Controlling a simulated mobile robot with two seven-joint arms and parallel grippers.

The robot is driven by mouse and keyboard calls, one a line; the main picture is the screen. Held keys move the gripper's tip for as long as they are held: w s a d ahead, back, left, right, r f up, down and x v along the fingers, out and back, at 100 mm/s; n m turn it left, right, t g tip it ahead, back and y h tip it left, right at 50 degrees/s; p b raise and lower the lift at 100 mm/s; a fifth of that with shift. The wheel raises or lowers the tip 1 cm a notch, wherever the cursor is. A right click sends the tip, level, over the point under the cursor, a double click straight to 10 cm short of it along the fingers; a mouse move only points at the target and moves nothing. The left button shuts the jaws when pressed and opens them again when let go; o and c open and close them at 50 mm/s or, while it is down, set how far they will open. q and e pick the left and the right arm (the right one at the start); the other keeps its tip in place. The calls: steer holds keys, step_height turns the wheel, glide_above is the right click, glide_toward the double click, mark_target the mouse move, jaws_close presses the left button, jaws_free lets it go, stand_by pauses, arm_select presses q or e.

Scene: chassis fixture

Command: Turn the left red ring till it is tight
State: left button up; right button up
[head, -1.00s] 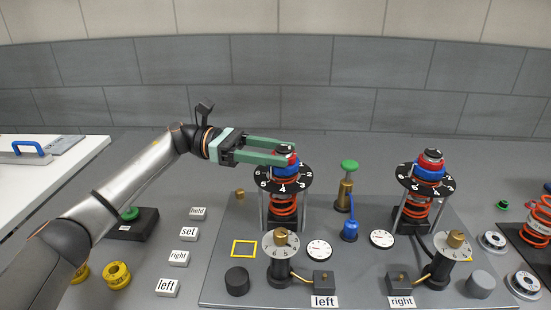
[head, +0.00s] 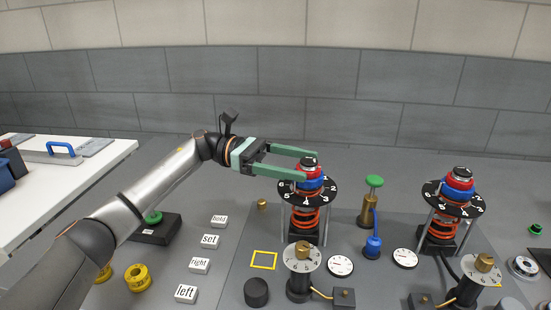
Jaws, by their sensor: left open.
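The left red ring (head: 314,170) sits near the top of the left spring post, under a dark cap (head: 309,162) and above a blue ring (head: 311,184). Below is a black numbered dial (head: 306,201) over an orange spring (head: 305,218). My left gripper (head: 310,166) is open, its green fingers reaching in from the left at the height of the cap and red ring. One finger passes behind the cap, the other in front, hiding part of the ring. I cannot tell whether they touch it. My right gripper is not in view.
A similar right post carries another red ring (head: 460,178). A green-topped brass plunger (head: 374,182) and a blue part (head: 373,246) stand between the posts. Numbered knobs (head: 302,258) and gauges (head: 340,266) are in front. Label blocks (head: 209,241) and yellow rings (head: 138,278) lie left.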

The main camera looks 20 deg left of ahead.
arm_select(q)
steer(key=a+b, duration=0.1)
steer(key=a, duration=1)
steer(key=shift+s+a, duration=0.3)
